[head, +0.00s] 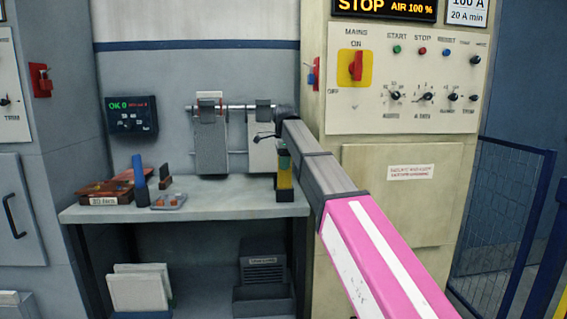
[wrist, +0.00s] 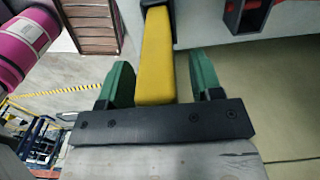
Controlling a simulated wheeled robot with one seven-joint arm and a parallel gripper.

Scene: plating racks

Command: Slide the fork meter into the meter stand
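The yellow fork meter (head: 284,180), with a dark lower end, is upright at the right end of the grey bench in the head view. In the wrist view, its yellow body (wrist: 155,60) lies between the two green fingers of my gripper (wrist: 165,82). A gap shows between the meter and the right finger; the left finger looks close beside it. My gripper appears open around the meter. A red-edged dark holder (wrist: 247,14) at the top right of the wrist view may be the meter stand.
The bench (head: 225,190) carries a blue upright tool (head: 139,172), a small tray (head: 168,201) and a dark red box (head: 104,193) at its left. Grey plates (head: 211,150) hang on a rail behind. A beige control cabinet (head: 400,180) stands right. The bench's middle is clear.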

